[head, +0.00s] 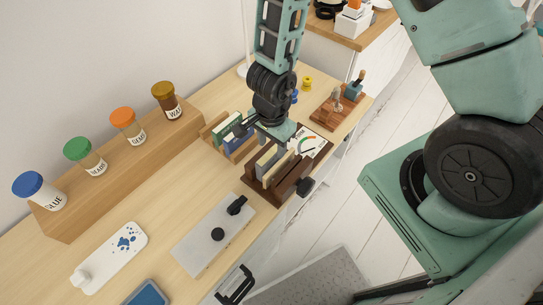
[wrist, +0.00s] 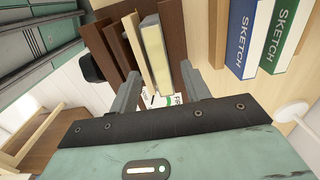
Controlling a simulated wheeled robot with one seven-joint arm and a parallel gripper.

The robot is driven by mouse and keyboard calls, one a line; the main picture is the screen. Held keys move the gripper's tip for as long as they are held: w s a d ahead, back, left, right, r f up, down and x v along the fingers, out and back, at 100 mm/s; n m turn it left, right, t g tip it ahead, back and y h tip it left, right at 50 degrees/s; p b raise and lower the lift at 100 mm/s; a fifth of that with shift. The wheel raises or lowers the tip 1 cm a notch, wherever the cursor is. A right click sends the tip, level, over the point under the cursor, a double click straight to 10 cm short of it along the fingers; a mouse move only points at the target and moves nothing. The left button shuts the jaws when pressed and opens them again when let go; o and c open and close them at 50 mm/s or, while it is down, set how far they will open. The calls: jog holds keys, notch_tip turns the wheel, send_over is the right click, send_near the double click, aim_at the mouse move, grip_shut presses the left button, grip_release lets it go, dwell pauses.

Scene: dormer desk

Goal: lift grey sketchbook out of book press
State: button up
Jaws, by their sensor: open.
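The grey sketchbook (head: 265,158) stands upright in the dark brown book press (head: 252,186) on the desk, with its cream page edges showing. In the wrist view the sketchbook (wrist: 154,45) stands beside a pale wooden board (wrist: 137,45), between dark brown boards of the press (wrist: 172,30). My gripper (head: 270,139) is above the far end of the press. In the wrist view my gripper (wrist: 160,76) is open, with one finger on each side of the sketchbook and pale board. I cannot tell whether the fingers touch anything.
Blue (wrist: 241,35) and green (wrist: 284,38) sketchbooks stand in a light wooden rack (head: 212,136) close behind the press. A wooden tool stand (head: 335,108) is at the right edge. A grey board with black knobs (head: 205,245) lies in front. Lidded jars line the wall shelf.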

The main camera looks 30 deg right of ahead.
jog(key=shift+f+b, duration=0.7)
jog(key=shift+f, duration=0.75)
grip_shut()
jog(key=c, duration=0.9)
grip_release()
jog(key=shift+c, duration=0.4)
jog(key=shift+s+d, duration=0.1)
jog(key=shift+s, duration=0.1)
jog(key=shift+r, duration=0.1)
notch_tip(320, 180, up, 9)
jog(key=p, duration=1)
jog(key=shift+r, duration=0.2)
